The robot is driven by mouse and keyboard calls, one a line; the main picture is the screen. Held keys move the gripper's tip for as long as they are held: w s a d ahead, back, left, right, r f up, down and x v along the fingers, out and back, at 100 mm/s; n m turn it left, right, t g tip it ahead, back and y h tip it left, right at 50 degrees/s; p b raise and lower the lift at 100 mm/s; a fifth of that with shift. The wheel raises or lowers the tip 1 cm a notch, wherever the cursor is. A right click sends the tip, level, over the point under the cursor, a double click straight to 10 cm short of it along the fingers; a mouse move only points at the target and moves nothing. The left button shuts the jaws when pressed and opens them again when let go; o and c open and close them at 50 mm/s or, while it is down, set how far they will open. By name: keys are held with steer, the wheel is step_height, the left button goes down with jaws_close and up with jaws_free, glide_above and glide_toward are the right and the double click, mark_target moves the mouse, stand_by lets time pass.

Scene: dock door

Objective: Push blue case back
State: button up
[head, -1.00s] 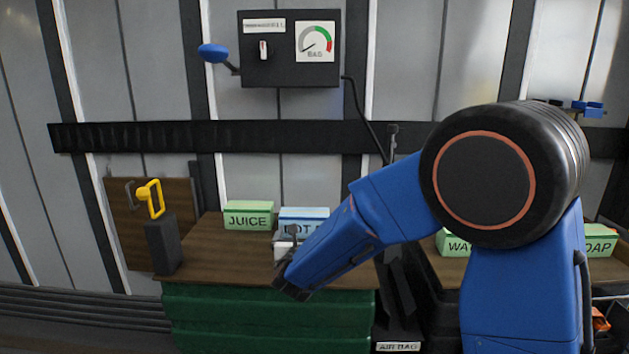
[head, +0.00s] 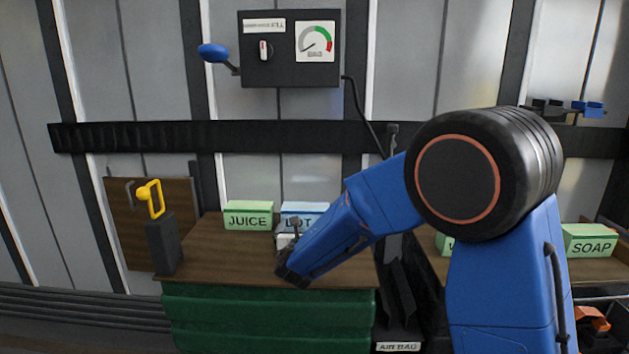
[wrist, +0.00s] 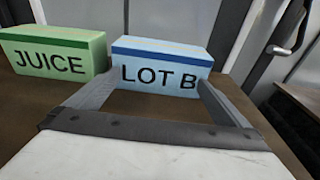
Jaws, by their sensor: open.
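The blue case (head: 305,212), a light blue box with a dark blue stripe, stands at the back of the left brown table top. In the wrist view the blue case (wrist: 162,62) reads LOT B and faces me. My gripper (wrist: 150,88) is open, with its two fingers spread toward the left and right parts of the case's front face. Nothing is between the fingers. Whether the fingertips touch the case I cannot tell.
A green JUICE case (head: 248,215) stands just left of the blue case. A dark post (head: 163,245) with a yellow handle stands at the table's left end. A green SOAP case (head: 590,240) is on another surface at right. A wall panel with a gauge (head: 315,42) hangs above.

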steer(key=shift+w, duration=0.15)
steer(key=shift+s+a, duration=0.15)
steer(key=shift+s, duration=3.4)
